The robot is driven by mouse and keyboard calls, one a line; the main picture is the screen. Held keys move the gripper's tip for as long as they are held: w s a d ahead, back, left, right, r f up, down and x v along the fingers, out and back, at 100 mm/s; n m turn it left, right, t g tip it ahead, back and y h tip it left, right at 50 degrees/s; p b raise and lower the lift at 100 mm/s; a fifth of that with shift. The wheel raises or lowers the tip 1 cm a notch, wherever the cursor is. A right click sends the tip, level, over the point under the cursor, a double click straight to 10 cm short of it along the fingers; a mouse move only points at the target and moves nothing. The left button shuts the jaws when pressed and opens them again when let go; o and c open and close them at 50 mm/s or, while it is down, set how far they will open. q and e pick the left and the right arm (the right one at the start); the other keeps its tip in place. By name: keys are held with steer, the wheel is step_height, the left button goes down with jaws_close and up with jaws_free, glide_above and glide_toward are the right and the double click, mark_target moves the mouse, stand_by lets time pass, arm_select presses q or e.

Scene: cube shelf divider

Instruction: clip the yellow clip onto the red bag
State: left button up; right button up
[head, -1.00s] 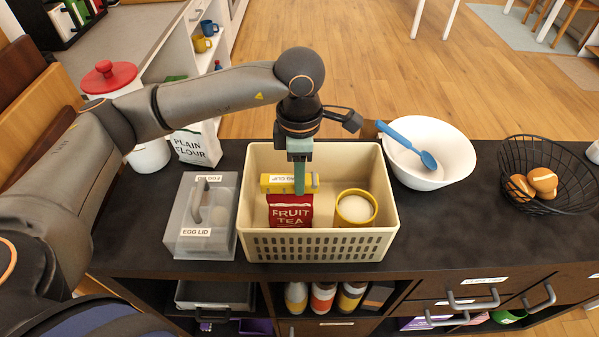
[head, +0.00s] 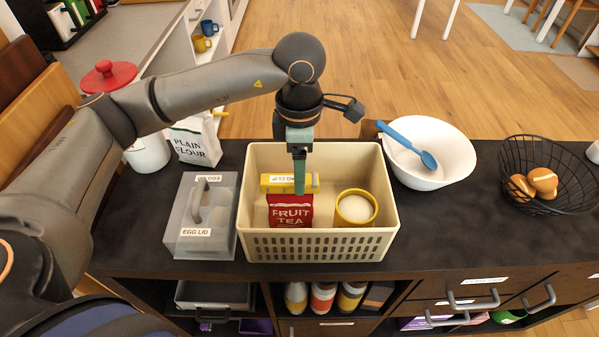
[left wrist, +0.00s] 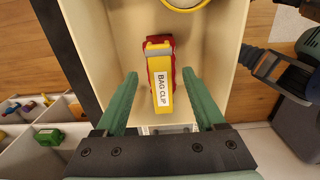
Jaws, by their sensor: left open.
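The yellow clip (head: 273,183), labelled BAG CLIP, sits across the top of the red bag (head: 291,218), marked FRUIT TEA. The bag stands upright inside the cream crate (head: 318,247). My left gripper (head: 299,188) is over the clip, pointing down, and partly hides it. In the left wrist view my left gripper (left wrist: 161,88) is open, its green fingers apart on either side of the clip (left wrist: 162,80), with gaps on both sides. Red bag edges (left wrist: 151,68) show around the clip there. How deep the clip grips the bag cannot be told. My right gripper is not in view.
A yellow-rimmed white pot (head: 356,208) stands in the crate right of the bag. A grey egg-lid box (head: 205,240) is left of the crate. A white bowl with a blue spoon (head: 440,178) and a wire basket (head: 560,206) are to the right. Counter between them is clear.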

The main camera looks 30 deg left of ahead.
arm_select(q)
step_height(320, 180, up, 11)
steer(key=shift+f, duration=0.2)
stand_by(0.5)
